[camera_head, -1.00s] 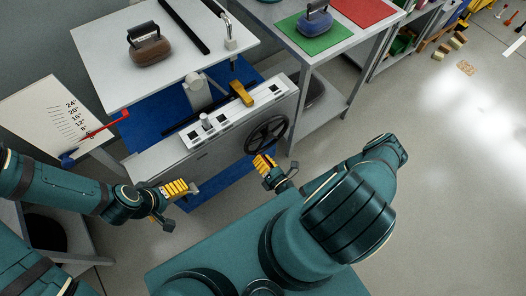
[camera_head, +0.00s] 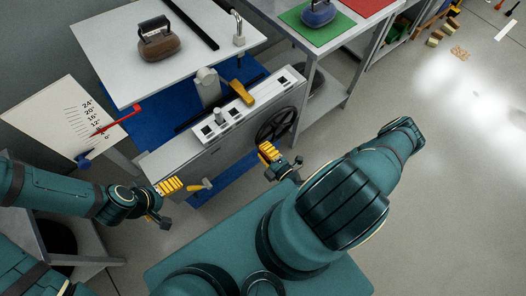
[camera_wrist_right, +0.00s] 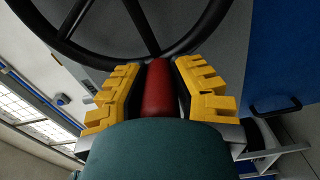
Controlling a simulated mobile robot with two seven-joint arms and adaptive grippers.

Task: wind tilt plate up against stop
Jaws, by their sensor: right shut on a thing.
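The pale tilt plate (camera_head: 115,65) is at the upper left of the head view, with a brown weight (camera_head: 160,44) on it. A dark spoked handwheel (camera_head: 276,126) is on the right end of the grey housing (camera_head: 190,160) below. In the right wrist view, my right gripper (camera_wrist_right: 158,95) is shut on the wheel's red handle (camera_wrist_right: 157,92), between its yellow fingers. It also shows at the wheel's lower edge in the head view (camera_head: 268,155). My left gripper (camera_head: 170,190) is left of the housing's front, apart from the wheel; its opening is unclear.
A white scale board (camera_head: 65,115) with a red pointer (camera_head: 122,119) stands at left; the pointer crosses its low marks. A table at top holds a blue weight (camera_head: 318,13) on a green mat (camera_head: 300,22), beside a red mat (camera_head: 370,5).

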